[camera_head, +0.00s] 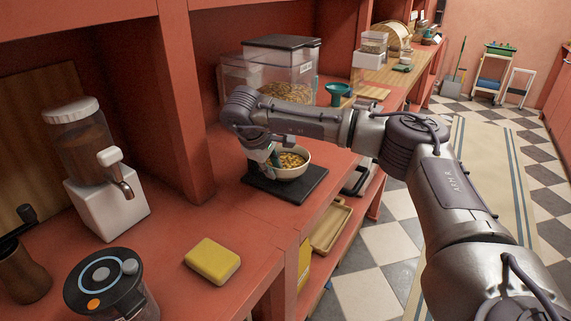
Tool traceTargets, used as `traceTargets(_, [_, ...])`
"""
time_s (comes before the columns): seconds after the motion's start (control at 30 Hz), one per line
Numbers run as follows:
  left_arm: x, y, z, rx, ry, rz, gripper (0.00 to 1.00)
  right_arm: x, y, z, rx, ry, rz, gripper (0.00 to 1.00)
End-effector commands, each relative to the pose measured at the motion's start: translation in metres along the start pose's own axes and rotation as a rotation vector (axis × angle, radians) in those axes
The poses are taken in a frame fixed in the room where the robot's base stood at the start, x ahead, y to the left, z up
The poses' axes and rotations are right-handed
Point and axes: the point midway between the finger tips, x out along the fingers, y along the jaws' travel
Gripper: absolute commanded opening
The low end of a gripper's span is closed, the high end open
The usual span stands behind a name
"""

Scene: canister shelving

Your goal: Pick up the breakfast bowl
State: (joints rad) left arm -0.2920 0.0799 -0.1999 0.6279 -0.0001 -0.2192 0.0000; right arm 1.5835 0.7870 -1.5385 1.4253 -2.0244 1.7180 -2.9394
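The breakfast bowl (293,174) is pale and round, with yellow-brown cereal in it. It stands upright on a dark square board (287,194) on the red counter. My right arm reaches in from the right, and my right gripper (273,158) points down at the bowl's left rim. The fingers are small and partly hidden behind the bowl and wrist, so I cannot tell whether they are open or shut, or whether they touch the rim. My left gripper is not in view.
A clear cereal container (285,65) stands behind my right arm, with a teal funnel (338,90) nearby. A white-based dispenser (105,200), a yellow sponge-like block (212,261) and a dark-lidded jar (104,283) stand nearer on the counter. A wooden tray (330,229) is on the shelf below.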

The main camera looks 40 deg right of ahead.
Motion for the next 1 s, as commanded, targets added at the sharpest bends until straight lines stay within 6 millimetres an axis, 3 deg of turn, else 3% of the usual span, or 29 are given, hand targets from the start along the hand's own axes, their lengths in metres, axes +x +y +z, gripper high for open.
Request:
traceTargets(0.1, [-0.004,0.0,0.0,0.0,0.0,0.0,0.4,0.018,0.001,0.002,0.001,-0.004,0.0,0.23])
traceTargets(0.27, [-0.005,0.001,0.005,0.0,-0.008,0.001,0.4,0.031,0.001,0.001,0.0,-0.002,0.0,0.23])
traceTargets(0.47, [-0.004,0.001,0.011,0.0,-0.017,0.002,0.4,0.031,0.001,0.001,0.0,-0.001,0.0,0.23])
traceTargets(0.63, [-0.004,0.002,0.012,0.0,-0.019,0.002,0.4,0.031,0.001,0.001,0.0,-0.001,0.0,0.0])
traceTargets(1.0, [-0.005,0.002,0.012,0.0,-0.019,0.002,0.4,0.03,0.002,0.001,0.001,0.001,0.001,0.0])
